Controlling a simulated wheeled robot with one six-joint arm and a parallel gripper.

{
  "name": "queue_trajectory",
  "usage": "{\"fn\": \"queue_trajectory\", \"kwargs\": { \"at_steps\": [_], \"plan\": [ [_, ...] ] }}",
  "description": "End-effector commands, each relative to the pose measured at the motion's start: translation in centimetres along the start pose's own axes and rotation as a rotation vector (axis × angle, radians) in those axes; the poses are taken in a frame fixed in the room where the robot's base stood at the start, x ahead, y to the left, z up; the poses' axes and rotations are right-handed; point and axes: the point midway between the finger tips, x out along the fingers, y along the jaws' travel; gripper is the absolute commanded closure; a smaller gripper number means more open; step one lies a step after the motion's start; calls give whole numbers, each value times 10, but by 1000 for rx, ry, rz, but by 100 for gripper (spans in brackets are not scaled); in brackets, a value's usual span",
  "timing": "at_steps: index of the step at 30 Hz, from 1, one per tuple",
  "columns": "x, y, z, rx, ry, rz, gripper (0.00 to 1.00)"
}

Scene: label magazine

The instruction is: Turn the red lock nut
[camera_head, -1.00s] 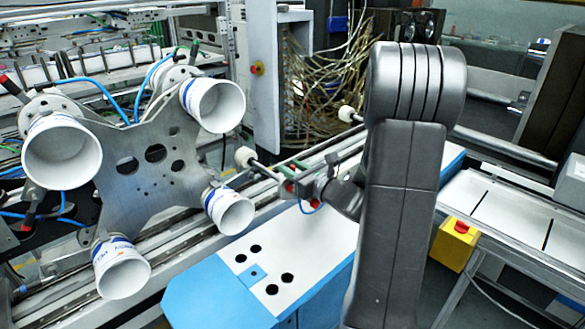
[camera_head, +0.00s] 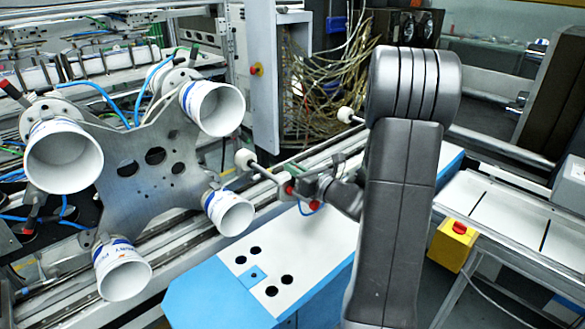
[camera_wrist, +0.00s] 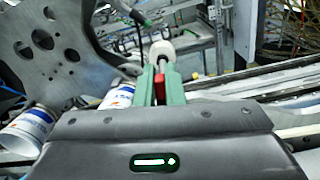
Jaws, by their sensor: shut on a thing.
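The red lock nut (camera_wrist: 159,86) shows as a red piece between the two green fingers of my gripper (camera_wrist: 160,78) in the wrist view. The fingers are shut on it. Just beyond it is a rod with a white rounded end (camera_wrist: 163,53). In the head view the red lock nut (camera_head: 289,190) is a small red spot at my gripper's tip (camera_head: 293,188). The rod runs from there up-left to its white end (camera_head: 244,159). My fingers are hardly visible in this view.
A metal plate (camera_head: 140,190) carrying several white cups stands to the left, close to the white rod end. A blue-and-white cabinet (camera_head: 300,245) lies below my gripper. A yellow box with a red button (camera_head: 455,243) is at right. Cables hang behind.

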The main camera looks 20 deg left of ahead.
Motion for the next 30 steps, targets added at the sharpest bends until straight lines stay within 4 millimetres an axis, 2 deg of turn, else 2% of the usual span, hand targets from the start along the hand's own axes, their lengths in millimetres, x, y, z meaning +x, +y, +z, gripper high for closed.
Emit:
{"fn": "queue_trajectory", "kwargs": {
  "at_steps": [15,30],
  "plan": [
    [0,-24,-2,354,0,-1,100],
    [0,-30,-6,449,-1,-1,100]
  ]
}}
